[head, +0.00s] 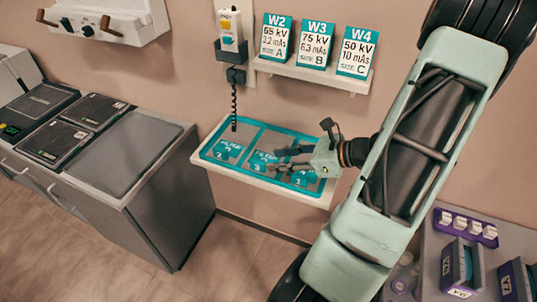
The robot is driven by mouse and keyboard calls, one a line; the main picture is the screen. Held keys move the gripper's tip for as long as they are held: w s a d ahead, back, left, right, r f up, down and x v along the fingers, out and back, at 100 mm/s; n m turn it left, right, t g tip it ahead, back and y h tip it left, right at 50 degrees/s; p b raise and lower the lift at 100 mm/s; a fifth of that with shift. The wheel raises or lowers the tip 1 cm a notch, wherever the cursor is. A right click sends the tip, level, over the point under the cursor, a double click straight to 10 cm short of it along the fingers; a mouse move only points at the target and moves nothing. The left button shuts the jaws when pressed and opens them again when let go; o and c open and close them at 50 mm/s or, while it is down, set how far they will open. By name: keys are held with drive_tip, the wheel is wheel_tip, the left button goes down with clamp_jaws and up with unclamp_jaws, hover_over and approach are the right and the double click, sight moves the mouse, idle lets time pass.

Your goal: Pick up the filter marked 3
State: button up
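A tray with a teal rim (209,153) sits on a wall ledge and has three grey compartments. Each holds a small teal block-like filter: a left one (226,150), a middle one (260,157) and a right one (303,179). The middle filter's mark looks like a 3, but the lettering is too small to be sure. My gripper (280,158) reaches in from the right over the tray, fingers pointing left. Its dark fingers look apart, beside or above the middle filter and partly over it. I cannot tell whether they touch it.
A small shelf (313,76) above holds cards W2, W3 and W4. A handset (230,28) with a coiled cord hangs left of them. A grey cabinet (135,150) stands left. A side surface (440,250) at lower right holds a purple rack (466,227) and bins.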

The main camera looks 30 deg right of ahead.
sight(261, 162)
drive_tip(key=shift+d+f+x, duration=0.15)
drive_tip(key=shift+x, duration=1.5)
drive_tip(key=shift+d+f+x, duration=0.1)
drive_tip(key=shift+f+x, duration=0.05)
drive_tip(key=shift+x, duration=1.55)
clamp_jaws()
